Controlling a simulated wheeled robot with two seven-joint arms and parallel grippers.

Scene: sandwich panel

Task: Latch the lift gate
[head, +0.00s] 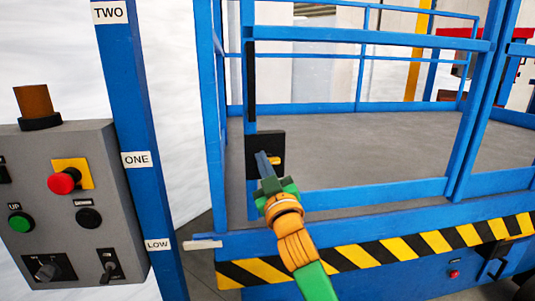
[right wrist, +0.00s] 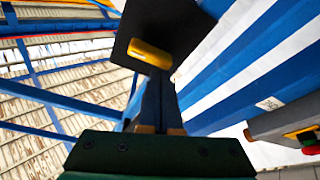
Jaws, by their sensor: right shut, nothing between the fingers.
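The blue lift gate (head: 385,190) spans the platform opening and looks in line with its left post; a small gap cannot be ruled out. A black latch plate (head: 256,140) is at its left end, with a short yellow handle (head: 276,160) lying about level. My right gripper (head: 264,158) is shut and empty, its tips in front of the plate, just left of the handle. In the right wrist view the fingers (right wrist: 153,90) point at the plate (right wrist: 185,25), close below the yellow handle (right wrist: 150,54). Contact cannot be told. My left gripper is not in view.
A grey control box (head: 60,200) with buttons and switches stands at the left, beside a blue post (head: 140,120) labelled TWO, ONE and LOW. A white pointer (head: 203,244) sits near LOW. The grey platform floor (head: 400,145) behind the gate is clear.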

